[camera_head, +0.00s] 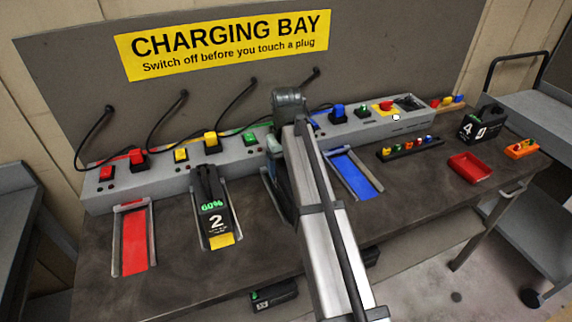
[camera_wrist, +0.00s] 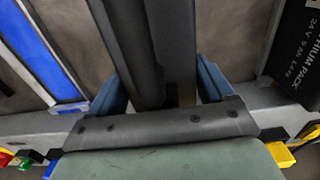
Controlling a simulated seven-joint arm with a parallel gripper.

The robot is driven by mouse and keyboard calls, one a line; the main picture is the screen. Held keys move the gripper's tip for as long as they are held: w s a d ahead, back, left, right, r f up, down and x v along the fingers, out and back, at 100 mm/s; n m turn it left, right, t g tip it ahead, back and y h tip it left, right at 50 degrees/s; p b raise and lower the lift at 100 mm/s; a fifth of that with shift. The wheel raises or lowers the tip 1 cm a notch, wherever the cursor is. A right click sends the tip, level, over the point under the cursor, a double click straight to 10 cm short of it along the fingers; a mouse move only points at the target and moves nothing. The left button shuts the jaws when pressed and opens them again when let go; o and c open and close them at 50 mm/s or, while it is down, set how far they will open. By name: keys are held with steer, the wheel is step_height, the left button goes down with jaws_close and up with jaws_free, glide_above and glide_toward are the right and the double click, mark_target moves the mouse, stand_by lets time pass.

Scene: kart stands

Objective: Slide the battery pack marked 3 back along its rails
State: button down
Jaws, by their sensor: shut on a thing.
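My gripper (camera_wrist: 162,88) shows in the wrist view with its two blue fingers on either side of a dark, bar-shaped part (camera_wrist: 172,45). It is shut on this part, which looks like the handle of a battery pack in the green bay. No number shows on it, so I cannot read the mark 3. In the head view my arm covers this pack and most of its rails. A grey rail edge (camera_head: 268,187) shows just left of the arm. How far along the rails the pack sits is hidden.
Pack 2 (camera_head: 215,212) stands in the yellow bay to the left. The red bay (camera_head: 134,240) and blue bay (camera_head: 354,172) are empty. Pack 4 (camera_head: 481,124), a red tray (camera_head: 470,167) and a black strip with coloured pieces (camera_head: 410,148) are at the right.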

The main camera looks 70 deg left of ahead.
jaws_free()
steer(key=shift+r, duration=0.15)
step_height(320, 180, up, 14)
steer(key=shift+f, duration=0.25)
stand_by(0.3)
